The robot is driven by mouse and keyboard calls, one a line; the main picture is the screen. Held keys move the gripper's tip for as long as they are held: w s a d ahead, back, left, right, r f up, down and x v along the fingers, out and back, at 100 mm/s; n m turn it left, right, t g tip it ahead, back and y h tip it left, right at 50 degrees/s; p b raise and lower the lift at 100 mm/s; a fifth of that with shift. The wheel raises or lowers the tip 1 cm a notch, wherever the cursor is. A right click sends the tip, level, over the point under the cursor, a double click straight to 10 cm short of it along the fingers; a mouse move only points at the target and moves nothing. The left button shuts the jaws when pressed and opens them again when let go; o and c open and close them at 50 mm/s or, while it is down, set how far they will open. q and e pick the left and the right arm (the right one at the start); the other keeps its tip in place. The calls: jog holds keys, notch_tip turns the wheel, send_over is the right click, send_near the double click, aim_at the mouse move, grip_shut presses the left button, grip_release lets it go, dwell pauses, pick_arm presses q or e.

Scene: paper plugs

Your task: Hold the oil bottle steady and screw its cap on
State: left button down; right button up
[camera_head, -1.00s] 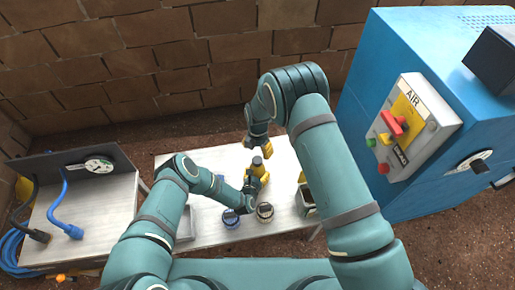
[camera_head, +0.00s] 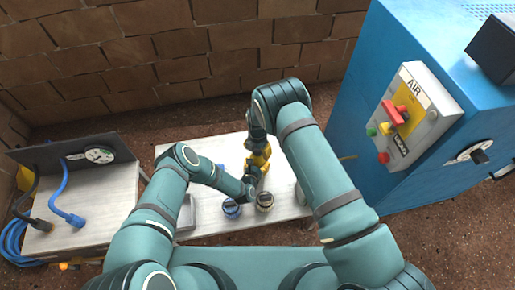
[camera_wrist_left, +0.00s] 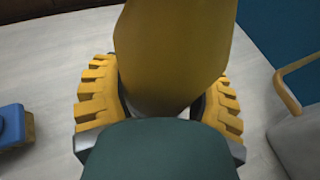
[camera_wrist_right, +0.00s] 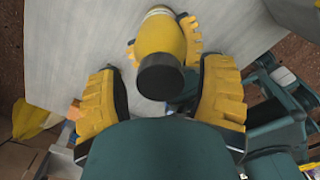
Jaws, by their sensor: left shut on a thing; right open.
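The oil bottle, yellow (camera_wrist_left: 170,45), stands upright on the table, between the yellow fingers of my left gripper (camera_wrist_left: 160,105), which is shut on it. The dark round cap (camera_wrist_right: 160,77) sits on top of the bottle in the right wrist view, with the yellow body (camera_wrist_right: 158,38) beyond it; how tightly it sits cannot be told. My right gripper (camera_wrist_right: 160,98) is open, its fingers on either side of the cap with gaps to it.
A blue machine (camera_head: 350,110) rises at the right, a brick wall behind.

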grip_shut()
jog(key=m, duration=0.7)
jog(key=shift+m, duration=0.4)
jog(key=m, duration=0.8)
jog(key=shift+m, duration=0.3)
jog(key=shift+c, duration=0.4)
grip_release()
